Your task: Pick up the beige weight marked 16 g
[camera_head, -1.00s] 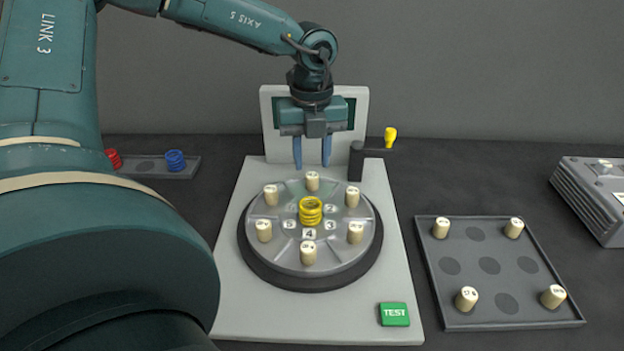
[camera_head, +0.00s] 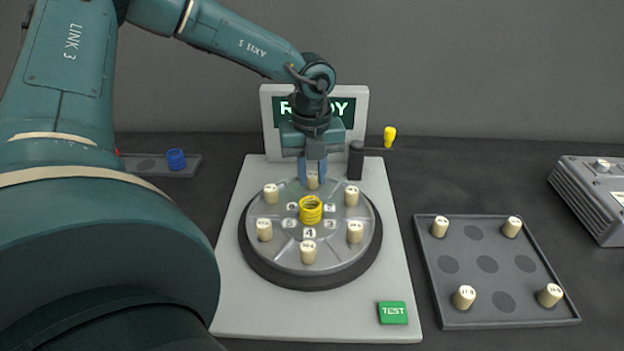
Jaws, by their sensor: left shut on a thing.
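Several beige weights stand upright around the round plate (camera_head: 338,268) of the dyno. My left gripper (camera_head: 313,178) is at the back of the plate, its blue fingers shut on the rear beige weight (camera_head: 313,182). That weight's marking is too small to read, and the fingers partly hide it. I cannot tell whether it still touches the plate. Other beige weights stand in the grey tray (camera_head: 451,319) at the right; their markings are not clearly legible. My right gripper is not in view.
Yellow rings (camera_head: 310,209) are stacked at the plate's centre. A green TEST button (camera_head: 393,313) is at the base's front right. A screen (camera_head: 352,112) reading READY and a dark post (camera_head: 356,160) with a yellow-knobbed lever (camera_head: 390,136) stand behind. Blue rings (camera_head: 176,159) sit at the left.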

